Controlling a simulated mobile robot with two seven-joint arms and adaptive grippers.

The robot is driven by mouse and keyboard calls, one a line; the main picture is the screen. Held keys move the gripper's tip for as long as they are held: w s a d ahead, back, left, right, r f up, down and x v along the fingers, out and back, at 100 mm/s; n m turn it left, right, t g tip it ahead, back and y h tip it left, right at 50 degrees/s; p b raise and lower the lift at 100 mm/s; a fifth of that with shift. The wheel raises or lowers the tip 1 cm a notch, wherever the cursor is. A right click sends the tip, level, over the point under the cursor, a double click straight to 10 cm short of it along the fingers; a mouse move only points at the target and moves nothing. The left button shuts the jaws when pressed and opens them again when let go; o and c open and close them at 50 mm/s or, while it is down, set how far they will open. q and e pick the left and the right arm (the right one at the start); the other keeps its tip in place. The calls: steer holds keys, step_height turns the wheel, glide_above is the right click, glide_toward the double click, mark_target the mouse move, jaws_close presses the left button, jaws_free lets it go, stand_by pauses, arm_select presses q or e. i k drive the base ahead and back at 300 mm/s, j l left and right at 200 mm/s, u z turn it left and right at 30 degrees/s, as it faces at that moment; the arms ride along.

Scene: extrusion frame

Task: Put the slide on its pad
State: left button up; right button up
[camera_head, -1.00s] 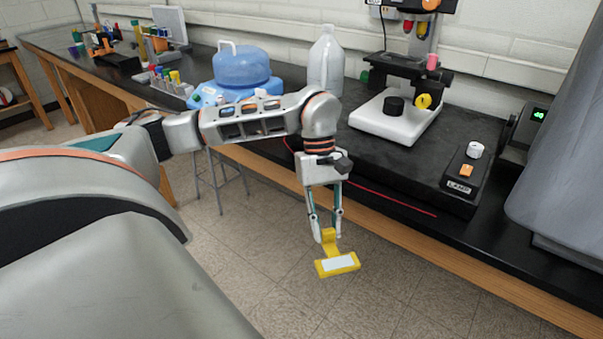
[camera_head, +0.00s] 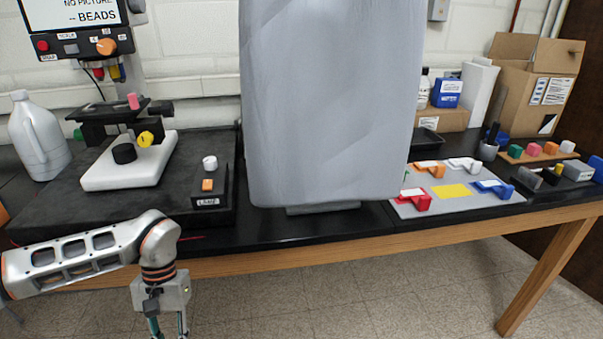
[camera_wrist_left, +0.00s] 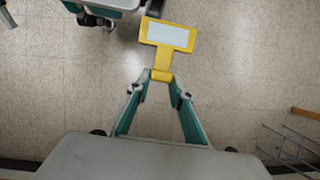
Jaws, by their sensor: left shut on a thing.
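The slide (camera_wrist_left: 168,36) is a yellow piece with a white label and a narrow tab. In the left wrist view, my left gripper (camera_wrist_left: 162,78) is shut on the tab, and the slide hangs over bare floor. In the head view, the left gripper (camera_head: 168,328) is cut by the bottom edge and the slide is out of frame. A yellow pad (camera_head: 455,191) lies bare on a grey board (camera_head: 468,204) on the bench at the right. Red (camera_head: 417,199), orange (camera_head: 438,170), white (camera_head: 472,166) and blue (camera_head: 499,188) pieces sit around it. My right gripper is not seen.
A large grey covered object (camera_head: 325,110) stands on the bench between the microscope (camera_head: 130,160) and the board. A lamp switch box (camera_head: 212,188) is left of it. The wooden front edge (camera_head: 350,252) runs across, with open floor in front.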

mark_target(451, 191)
steer(key=l+u, duration=0.3)
steer(key=l, duration=4)
